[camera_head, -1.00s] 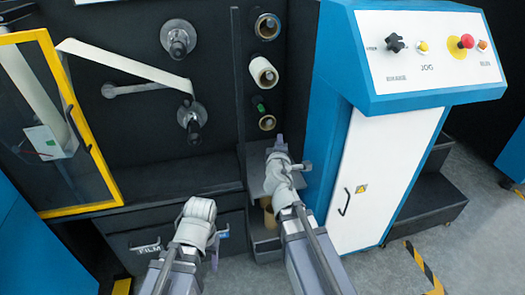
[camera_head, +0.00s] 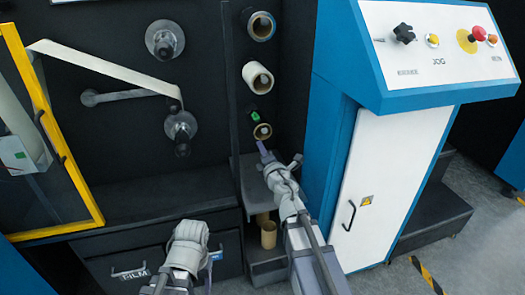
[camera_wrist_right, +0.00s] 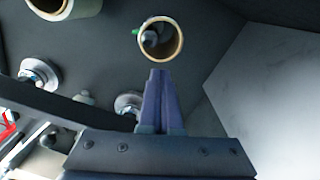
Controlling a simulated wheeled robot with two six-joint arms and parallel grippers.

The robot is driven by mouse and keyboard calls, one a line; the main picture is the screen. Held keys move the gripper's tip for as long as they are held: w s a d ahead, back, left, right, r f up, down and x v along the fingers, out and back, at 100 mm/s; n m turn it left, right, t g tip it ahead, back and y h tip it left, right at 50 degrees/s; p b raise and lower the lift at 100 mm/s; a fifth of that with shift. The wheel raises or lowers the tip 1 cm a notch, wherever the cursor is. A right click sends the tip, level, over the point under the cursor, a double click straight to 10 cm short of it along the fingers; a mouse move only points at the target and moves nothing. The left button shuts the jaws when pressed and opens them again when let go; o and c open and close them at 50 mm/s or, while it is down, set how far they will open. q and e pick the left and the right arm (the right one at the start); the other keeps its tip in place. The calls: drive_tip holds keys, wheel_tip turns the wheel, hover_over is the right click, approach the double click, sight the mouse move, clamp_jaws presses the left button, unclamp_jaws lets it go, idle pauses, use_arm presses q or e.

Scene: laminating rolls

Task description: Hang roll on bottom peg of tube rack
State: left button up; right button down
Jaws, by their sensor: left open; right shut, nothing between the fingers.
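The tube rack (camera_head: 232,100) is a dark upright strip with pegs in a column.
A middle roll (camera_head: 257,76) and a top roll (camera_head: 262,25) hang above. Tan tubes (camera_head: 268,234) stand on a low shelf below. The blue control cabinet (camera_head: 340,110) is close on the right. A yellow-framed door (camera_head: 62,150) is at the left.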

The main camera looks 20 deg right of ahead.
drive_tip(key=shift+w+a, duration=0.1)
drive_tip(key=shift+w, duration=3.35)
approach(255, 136)
drive_tip(key=shift+f, duration=0.1)
